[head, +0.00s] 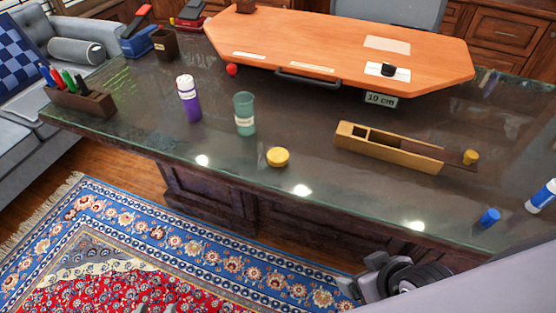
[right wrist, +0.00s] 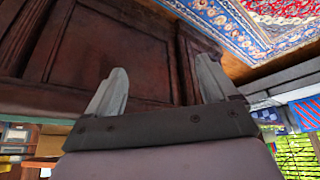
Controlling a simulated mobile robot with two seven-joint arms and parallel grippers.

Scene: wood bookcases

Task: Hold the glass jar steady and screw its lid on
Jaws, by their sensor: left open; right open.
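A green glass jar (head: 245,114) with a pale label stands upright and open on the dark desk. A round yellow lid (head: 278,157) lies flat on the desk in front of it, to the right, apart from the jar. My right gripper (head: 357,287) is below the desk's front edge, far from both. In the right wrist view its two fingers (right wrist: 160,85) are spread with nothing between them, in front of the dark wood desk front. Only a small grey tip of my left gripper (head: 150,309) shows at the bottom edge, over the rug.
A purple bottle (head: 189,100) stands left of the jar. A long wooden box (head: 390,148) lies to the right, and a blue cap (head: 489,217) is near the front right edge. An orange raised board (head: 330,45) covers the back. The desk around jar and lid is clear.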

